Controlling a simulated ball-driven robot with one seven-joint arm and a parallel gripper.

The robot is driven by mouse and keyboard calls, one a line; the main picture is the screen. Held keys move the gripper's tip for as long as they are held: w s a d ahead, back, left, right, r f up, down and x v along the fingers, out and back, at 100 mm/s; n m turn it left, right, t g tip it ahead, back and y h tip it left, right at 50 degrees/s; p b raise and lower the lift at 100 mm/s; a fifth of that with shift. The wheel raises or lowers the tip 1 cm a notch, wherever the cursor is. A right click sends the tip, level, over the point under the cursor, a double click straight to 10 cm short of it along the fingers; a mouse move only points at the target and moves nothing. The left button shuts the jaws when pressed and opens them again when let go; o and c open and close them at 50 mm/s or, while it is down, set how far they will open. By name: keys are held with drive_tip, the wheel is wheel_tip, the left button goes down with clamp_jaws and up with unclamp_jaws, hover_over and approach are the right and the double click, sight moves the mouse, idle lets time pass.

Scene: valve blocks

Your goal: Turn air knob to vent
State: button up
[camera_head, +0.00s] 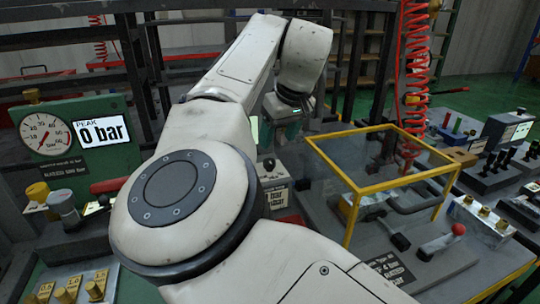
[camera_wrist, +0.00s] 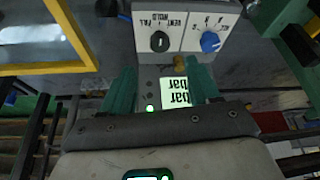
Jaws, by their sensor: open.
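In the wrist view a black round knob (camera_wrist: 159,41) sits on a pale panel face with an upside-down label that seems to include VENT and HOLD. The knob's pointer setting is too small to tell. A blue knob (camera_wrist: 210,42) is on the face beside it, to the right. My gripper (camera_wrist: 160,72) is open, its two green fingers apart and empty. The black knob lies beyond the fingertips, roughly between them, with no contact visible. In the head view my gripper (camera_head: 283,128) is partly hidden by my arm.
A yellow-framed clear guard (camera_head: 385,178) stands right of the gripper. A green gauge panel (camera_head: 75,150) reads 0 bar at left. A red coiled hose (camera_head: 415,80) hangs behind the guard. A small lit display (camera_wrist: 175,92) shows between the fingers.

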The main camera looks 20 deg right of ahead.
sight(270, 161)
drive_tip(key=x, duration=0.8)
drive_tip(key=shift+w+f+b, duration=0.1)
drive_tip(key=shift+f+b, duration=0.15)
drive_tip(key=shift+b, duration=0.1)
drive_tip(key=shift+c, duration=0.2)
drive_tip(key=c, duration=1)
drive_tip(key=shift+r, duration=0.1)
